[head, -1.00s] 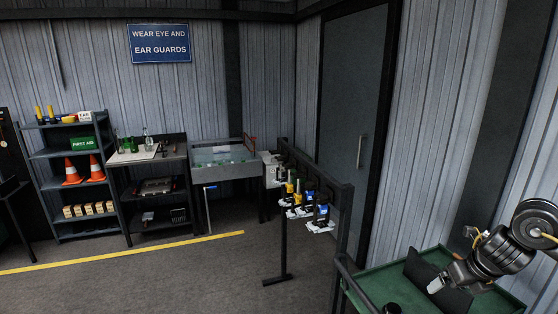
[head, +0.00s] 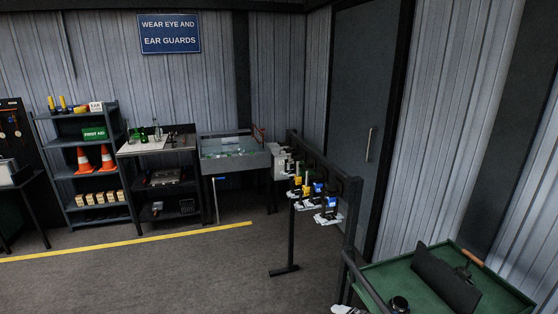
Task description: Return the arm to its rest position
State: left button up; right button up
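Only a small pale grey piece (head: 346,309) shows at the bottom edge of the head view, left of the green-topped cart (head: 385,272). It looks like the tip of my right gripper, with the rest cut off by the frame. Its fingers cannot be made out, so I cannot tell if it is open or shut. My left gripper and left arm are not in view.
The cart carries a dark angled panel (head: 446,280), a wooden-handled tool (head: 472,258) and a dark round object (head: 399,304). A dark rack (head: 353,215) holding several tools stands beside it. Shelves (head: 85,171) and a sink (head: 234,160) line the back wall. The middle floor is clear.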

jog(key=s+d+f+m+g+h, duration=0.2)
jog(key=s+d+f+m, duration=0.1)
jog(key=s+m, duration=0.55)
jog(key=s+d+f+m+g+h, duration=0.1)
jog(key=s+d+f+m+g, duration=0.15)
jog(key=s+m, duration=0.6)
jog(key=s+d+f+m+g+h, duration=0.15)
jog(key=s+f+m, duration=0.25)
jog(key=s+m, duration=0.45)
notch_tip(320, 180, down, 36)
jog(key=s+n+b, duration=0.2)
jog(key=b, duration=1)
pick_arm(q)
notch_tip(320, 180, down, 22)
jog(key=b, duration=1)
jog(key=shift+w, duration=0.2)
pick_arm(e)
jog(key=s+d+f+g, duration=0.1)
jog(key=s+f, duration=0.7)
jog(key=f, duration=0.5)
jog(key=s+d+f+g, duration=0.1)
jog(key=s+d+f, duration=0.1)
jog(key=s+f, duration=0.7)
notch_tip(320, 180, down, 5)
jog(key=shift+f, duration=0.2)
jog(key=shift+s, duration=0.1)
